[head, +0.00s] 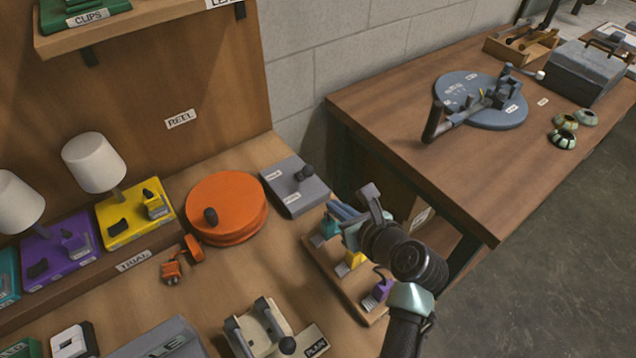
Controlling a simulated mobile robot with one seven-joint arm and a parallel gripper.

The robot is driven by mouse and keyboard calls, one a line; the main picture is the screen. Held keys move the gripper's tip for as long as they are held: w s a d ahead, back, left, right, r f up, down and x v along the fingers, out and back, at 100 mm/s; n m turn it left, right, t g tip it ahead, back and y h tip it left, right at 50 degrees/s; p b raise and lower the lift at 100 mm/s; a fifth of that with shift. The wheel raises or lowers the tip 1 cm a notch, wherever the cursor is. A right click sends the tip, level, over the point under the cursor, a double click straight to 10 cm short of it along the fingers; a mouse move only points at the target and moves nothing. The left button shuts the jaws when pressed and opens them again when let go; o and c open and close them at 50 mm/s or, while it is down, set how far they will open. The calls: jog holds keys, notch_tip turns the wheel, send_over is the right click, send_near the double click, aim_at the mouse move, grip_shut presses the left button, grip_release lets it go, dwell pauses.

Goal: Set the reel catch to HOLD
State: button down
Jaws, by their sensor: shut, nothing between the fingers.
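The orange reel (226,205) lies flat on the bench with a dark knob on its top. Just right of it is a grey catch box (296,190) with a black knob (306,172) on top, toward its right side. Two small white labels sit on the box, too small to read, so I cannot tell which setting the knob is at. My gripper (338,212) is shut and empty, right of and nearer than the catch box, apart from the knob. It hides part of a wooden rack behind it.
The wooden rack (340,285) with coloured pieces stands under my gripper. A beige fixture (262,328) is at the front. Lamps on yellow (135,222) and purple (60,252) bases stand left. A second table (470,165) with a blue-grey disc is at right.

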aim_at(310, 176)
jog(key=x, duration=0.5)
jog(key=shift+w+b, duration=0.1)
jog(key=shift+b, duration=0.2)
jog(key=shift+w+a+r, duration=0.25)
jog(key=shift+w, duration=0.25)
jog(key=shift+w+a+r, duration=0.2)
jog(key=shift+w+a, duration=0.05)
jog(key=shift+w, duration=0.3)
jog(key=shift+w+a+r, duration=0.15)
jog(key=shift+w+a, duration=0.15)
jog(key=shift+w, duration=0.25)
jog(key=shift+r+p, duration=0.1)
jog(key=shift+p, duration=0.25)
jog(key=shift+r+p, duration=0.3)
jog(key=shift+p, duration=0.5)
jog(key=shift+w+f, duration=0.1)
